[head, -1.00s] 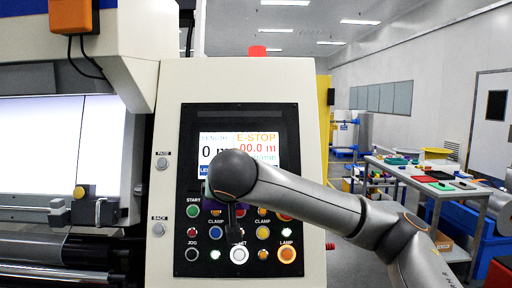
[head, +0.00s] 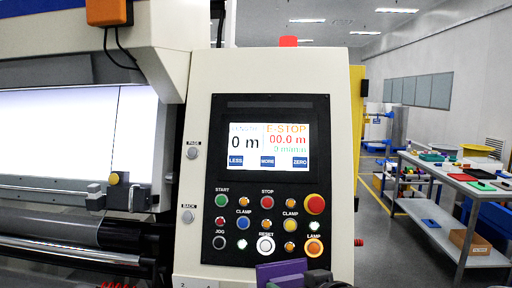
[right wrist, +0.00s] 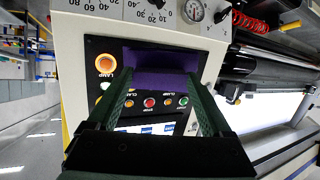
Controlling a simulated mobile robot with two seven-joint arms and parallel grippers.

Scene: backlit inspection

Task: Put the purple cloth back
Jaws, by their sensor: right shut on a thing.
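The purple cloth (head: 281,271) shows at the bottom edge of the head view, in front of the lower part of the control panel; the rest of it is cut off. In the right wrist view the purple cloth (right wrist: 158,62) spans the gap between the two green fingers. My right gripper (right wrist: 160,78) is shut on it. My left gripper is not in view.
The control panel (head: 268,100) stands straight ahead, with a screen, buttons and a red stop knob (head: 315,204). Machine rollers (head: 60,250) lie to the left. A table (head: 430,165) with trays and tools stands at the right.

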